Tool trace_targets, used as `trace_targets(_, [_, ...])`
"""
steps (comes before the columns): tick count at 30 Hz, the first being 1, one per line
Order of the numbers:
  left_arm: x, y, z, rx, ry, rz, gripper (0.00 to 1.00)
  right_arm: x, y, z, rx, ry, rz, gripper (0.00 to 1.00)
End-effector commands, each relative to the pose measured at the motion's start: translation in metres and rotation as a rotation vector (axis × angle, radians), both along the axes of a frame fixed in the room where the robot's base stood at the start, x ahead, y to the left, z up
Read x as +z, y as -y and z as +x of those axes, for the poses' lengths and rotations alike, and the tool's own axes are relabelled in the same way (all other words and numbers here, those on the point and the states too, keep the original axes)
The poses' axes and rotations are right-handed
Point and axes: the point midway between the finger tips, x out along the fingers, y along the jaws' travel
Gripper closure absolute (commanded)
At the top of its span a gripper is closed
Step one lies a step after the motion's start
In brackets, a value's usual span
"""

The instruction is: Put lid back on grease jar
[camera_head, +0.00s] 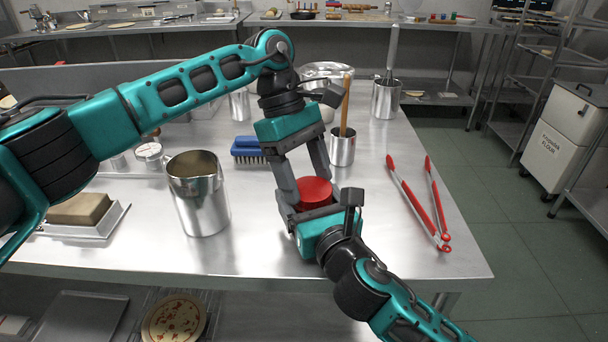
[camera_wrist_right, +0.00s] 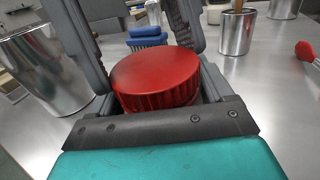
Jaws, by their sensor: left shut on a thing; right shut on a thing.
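The round red lid (camera_head: 315,190) sits low over the table's front part, between the fingers of both grippers. It fills the middle of the right wrist view (camera_wrist_right: 155,78), with a flat top and a ribbed side. My left gripper (camera_head: 307,183) reaches down from above with its fingers on either side of the lid, shut on it. My right gripper (camera_head: 308,206) comes in level from the front, lower down, shut around the grease jar under the lid. The jar's body is almost wholly hidden by lid and fingers, so I cannot tell whether the lid is fully seated.
A steel pitcher (camera_head: 198,205) stands close on the left. A blue brush (camera_head: 249,147) and a steel cup (camera_head: 342,149) with a wooden handle stand behind. Red-tipped tongs (camera_head: 436,200) lie on the right. The steel table (camera_head: 440,262) is clear at the front right.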

Motion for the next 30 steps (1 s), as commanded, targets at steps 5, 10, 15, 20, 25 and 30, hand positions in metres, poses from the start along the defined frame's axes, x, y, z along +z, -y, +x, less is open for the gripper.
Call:
trace_targets(5, [0.000, 0.004, 0.003, -0.285, 0.002, 0.003, 0.58, -0.001, 0.000, -0.001, 0.001, -0.001, -0.004, 1.00])
trace_targets(10, [0.000, 0.007, 0.004, -0.561, 0.001, 0.004, 0.58, -0.001, -0.001, -0.001, 0.002, -0.001, -0.004, 1.00])
trace_targets(15, [0.000, 0.011, 0.004, -0.836, 0.001, 0.004, 0.58, -0.001, -0.001, -0.001, 0.002, -0.001, -0.004, 1.00])
trace_targets(20, [0.000, 0.013, 0.004, -1.047, 0.001, 0.004, 0.58, -0.001, -0.001, -0.001, 0.002, -0.001, -0.004, 1.00])
trace_targets(25, [0.000, 0.013, 0.004, -1.150, -0.001, -0.001, 0.58, -0.001, -0.001, -0.001, 0.003, -0.001, -0.003, 1.00])
trace_targets(30, [0.000, 0.013, 0.004, -1.158, -0.001, -0.001, 0.58, -0.001, -0.001, -0.001, 0.003, -0.001, -0.003, 1.00])
